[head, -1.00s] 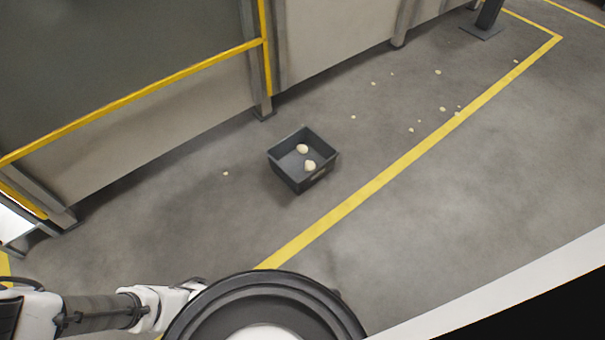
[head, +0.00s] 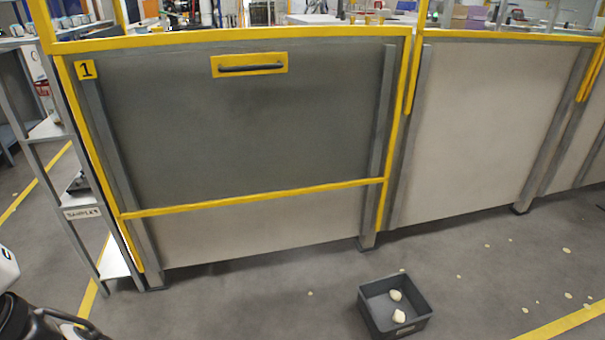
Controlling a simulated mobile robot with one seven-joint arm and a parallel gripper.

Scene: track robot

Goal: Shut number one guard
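The number one guard (head: 250,130) is a dark grey panel in a yellow frame, in the left middle of the head view. A yellow plate marked "1" (head: 85,69) is at its upper left corner. A black handle on a yellow backing (head: 250,66) is near its top edge. The panel's lower edge meets a yellow crossbar (head: 255,198), with a paler panel below it. I cannot tell from this view alone how the guard is latched. My gripper is not in view; only part of my arm shows at the lower left.
A dark grey bin (head: 372,316) with two pale lumps stands on the floor in front. A shelf rack (head: 75,215) labelled "SAMPLES" stands left of the guard. Pale bits lie scattered on the floor at right, near a yellow floor line (head: 568,324). Floor before the guard is mostly clear.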

